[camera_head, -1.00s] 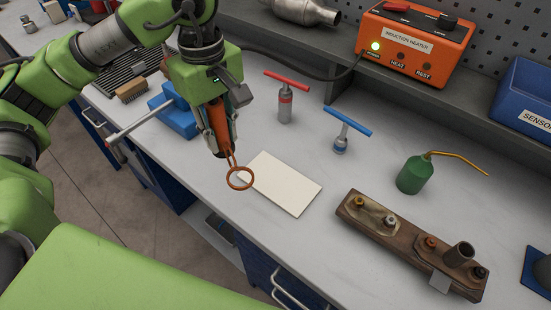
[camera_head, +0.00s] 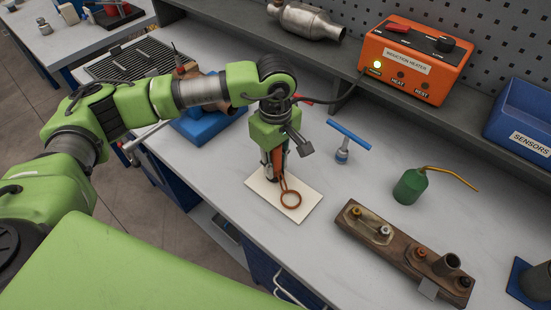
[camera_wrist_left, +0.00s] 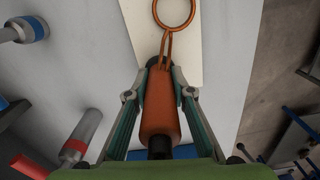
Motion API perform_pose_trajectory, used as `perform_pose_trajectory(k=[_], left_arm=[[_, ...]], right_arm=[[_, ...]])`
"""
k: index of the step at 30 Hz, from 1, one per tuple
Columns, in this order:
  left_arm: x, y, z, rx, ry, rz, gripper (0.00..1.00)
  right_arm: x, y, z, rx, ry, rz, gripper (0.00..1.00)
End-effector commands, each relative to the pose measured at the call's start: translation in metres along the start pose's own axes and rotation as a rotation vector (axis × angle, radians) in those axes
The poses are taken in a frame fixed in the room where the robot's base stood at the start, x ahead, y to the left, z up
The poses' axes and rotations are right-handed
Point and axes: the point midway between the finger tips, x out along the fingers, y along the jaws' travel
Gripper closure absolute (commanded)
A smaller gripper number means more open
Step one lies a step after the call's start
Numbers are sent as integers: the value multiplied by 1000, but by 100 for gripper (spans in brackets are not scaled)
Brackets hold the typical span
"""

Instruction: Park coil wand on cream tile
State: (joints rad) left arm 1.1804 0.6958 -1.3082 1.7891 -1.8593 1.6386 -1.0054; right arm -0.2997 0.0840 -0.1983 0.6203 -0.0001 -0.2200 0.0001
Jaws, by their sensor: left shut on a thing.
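The coil wand has an orange handle (camera_wrist_left: 160,103) and a copper ring (camera_head: 291,199) at its end. My left gripper (camera_head: 273,170) is shut on the handle, and the fingers lie along both sides of it in the left wrist view (camera_wrist_left: 160,90). The cream tile (camera_head: 310,191) lies flat on the bench, and the wand's ring shows over its middle. In the left wrist view the tile (camera_wrist_left: 215,40) is behind the ring and handle. I cannot tell whether the wand touches the tile. My right gripper is not in view.
The orange induction heater (camera_head: 418,62) stands on the shelf behind. A blue-handled tool (camera_head: 345,145), a green oil can (camera_head: 410,186) and a rusty manifold block (camera_head: 400,245) stand right of the tile. A blue bin (camera_head: 520,115) is at the far right.

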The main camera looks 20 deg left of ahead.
Motion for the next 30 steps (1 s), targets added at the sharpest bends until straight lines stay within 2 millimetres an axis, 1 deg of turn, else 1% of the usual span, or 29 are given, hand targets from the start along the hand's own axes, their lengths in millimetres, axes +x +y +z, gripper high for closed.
perform_pose_trajectory(k=[7,12,13,14,15,24,28,30], left_arm=[[0,1,0,1,-1,5,100],[5,1,0,1,0,4,100],[5,0,0,0,0,1,72],[4,0,0,0,0,1,65],[4,0,0,0,0,1,61],[4,0,0,0,0,1,61],[-2,0,0,0,0,2,61],[-8,2,-1,-1,1,5,61]], right_arm=[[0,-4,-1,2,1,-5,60],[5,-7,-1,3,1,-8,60],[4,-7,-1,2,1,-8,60],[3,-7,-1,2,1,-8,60],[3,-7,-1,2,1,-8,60],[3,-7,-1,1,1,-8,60],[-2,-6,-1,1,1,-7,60],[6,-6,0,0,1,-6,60]])
